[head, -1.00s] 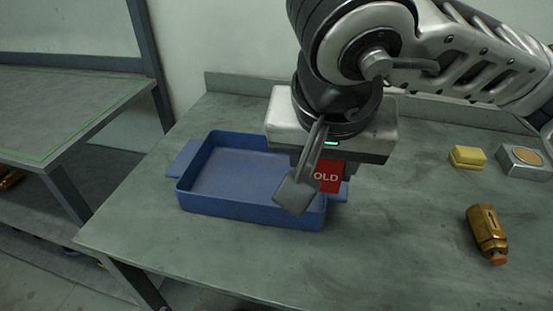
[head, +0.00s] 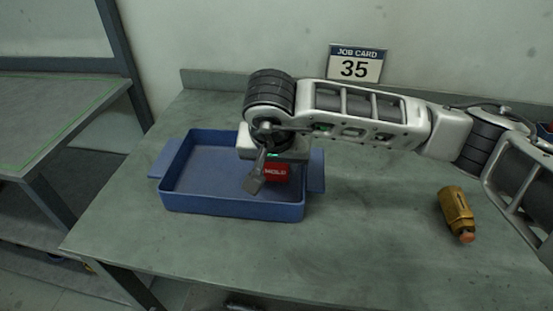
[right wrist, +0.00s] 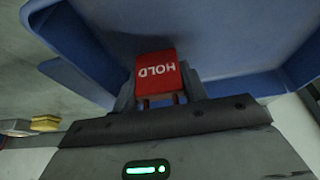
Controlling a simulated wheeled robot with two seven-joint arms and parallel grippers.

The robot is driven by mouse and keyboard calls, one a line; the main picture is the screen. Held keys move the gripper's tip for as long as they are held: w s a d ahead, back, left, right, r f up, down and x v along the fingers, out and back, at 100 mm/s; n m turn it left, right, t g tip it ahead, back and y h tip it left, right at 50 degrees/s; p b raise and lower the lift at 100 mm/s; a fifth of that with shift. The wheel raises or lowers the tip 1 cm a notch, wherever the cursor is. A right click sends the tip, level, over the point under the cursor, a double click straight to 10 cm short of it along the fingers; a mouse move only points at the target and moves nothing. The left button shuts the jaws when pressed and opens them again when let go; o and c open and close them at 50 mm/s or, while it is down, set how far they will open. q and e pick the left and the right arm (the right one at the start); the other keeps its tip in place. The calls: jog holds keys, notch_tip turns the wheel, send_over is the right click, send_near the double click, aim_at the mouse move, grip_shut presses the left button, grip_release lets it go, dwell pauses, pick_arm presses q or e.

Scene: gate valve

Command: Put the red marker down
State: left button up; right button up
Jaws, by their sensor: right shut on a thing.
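The red marker (head: 277,173), a small red block lettered HOLD, is between the fingers of my right gripper (head: 266,180). The right gripper is shut on it. In the head view both are over the right part of the blue tray (head: 235,208). In the right wrist view the marker (right wrist: 158,72) shows its HOLD face, with the blue tray (right wrist: 275,85) around and beyond it. I cannot tell whether the marker touches the tray floor.
A job card sign reading 35 (head: 355,63) stands at the back of the grey workbench (head: 350,250). A brass-coloured cylinder with an orange tip (head: 456,213) lies at the right. A yellow block (right wrist: 46,123) shows in the right wrist view. The front middle of the bench is clear.

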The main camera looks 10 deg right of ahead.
jog(key=shift+f, duration=0.15)
jog(key=shift+f+b, duration=0.3)
jog(key=shift+b, duration=0.1)
jog(key=o, duration=0.7)
jog(key=shift+r, duration=0.15)
jog(key=shift+r+p, duration=0.3)
jog(key=shift+p, duration=0.25)
jog(key=b+v, duration=0.1)
jog(key=v, duration=1)
jog(key=shift+s+r, duration=0.15)
jog(key=shift+r, duration=0.2)
